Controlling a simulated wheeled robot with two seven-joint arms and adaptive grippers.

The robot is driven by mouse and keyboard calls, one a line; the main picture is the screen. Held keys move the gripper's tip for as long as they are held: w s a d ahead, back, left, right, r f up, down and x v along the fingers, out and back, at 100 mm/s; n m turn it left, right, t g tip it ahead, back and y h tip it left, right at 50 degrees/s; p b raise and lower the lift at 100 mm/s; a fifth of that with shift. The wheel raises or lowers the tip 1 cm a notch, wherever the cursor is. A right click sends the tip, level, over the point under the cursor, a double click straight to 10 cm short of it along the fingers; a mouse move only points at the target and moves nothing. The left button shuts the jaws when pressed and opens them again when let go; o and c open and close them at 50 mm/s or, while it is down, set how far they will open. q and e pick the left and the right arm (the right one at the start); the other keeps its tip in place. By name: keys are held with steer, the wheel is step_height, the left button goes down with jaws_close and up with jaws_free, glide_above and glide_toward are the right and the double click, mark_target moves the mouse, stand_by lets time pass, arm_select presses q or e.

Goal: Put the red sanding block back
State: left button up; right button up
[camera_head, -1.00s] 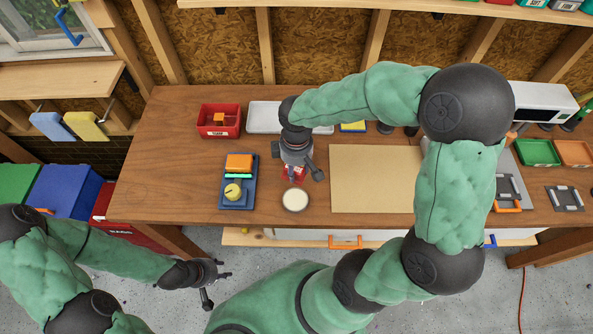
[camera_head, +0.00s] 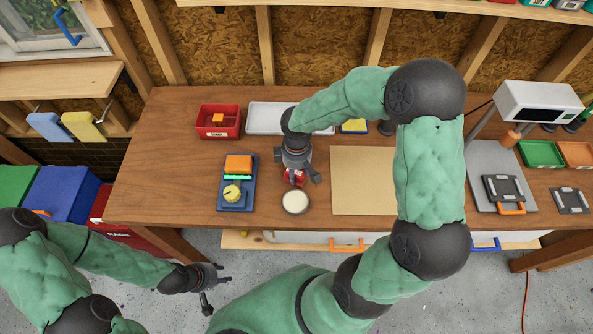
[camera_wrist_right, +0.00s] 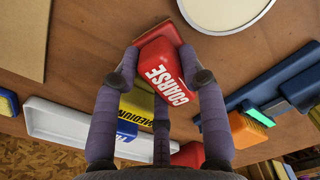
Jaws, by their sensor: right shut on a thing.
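The red sanding block, lettered COARSE (camera_wrist_right: 163,77), is between the fingers of my right gripper (camera_head: 297,177). In the head view the block (camera_head: 294,176) shows below the gripper, just behind a round white-topped dish (camera_head: 296,202). The gap between block and bench top is hard to judge. In the right wrist view a yellow block lettered MEDIUM (camera_wrist_right: 138,108) and a partly hidden blue block (camera_wrist_right: 126,130) lie beyond the fingers by a white tray (camera_wrist_right: 60,122). My left gripper (camera_head: 217,288) is open and empty, low in front of the bench.
A blue tray (camera_head: 222,204) with orange, green and yellow items stands left of my right gripper. A red bin (camera_head: 232,123) stands at the back left. A tan board (camera_head: 350,180) lies to the right. The bench's left front is clear.

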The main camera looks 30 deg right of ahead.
steer(key=shift+f, duration=0.15)
steer(key=o, duration=1.1)
steer(key=shift+r, duration=0.25)
step_height(320, 180, up, 12)
steer(key=p, duration=0.2)
steer(key=shift+f+p, duration=0.1)
steer(key=shift+p, duration=0.25)
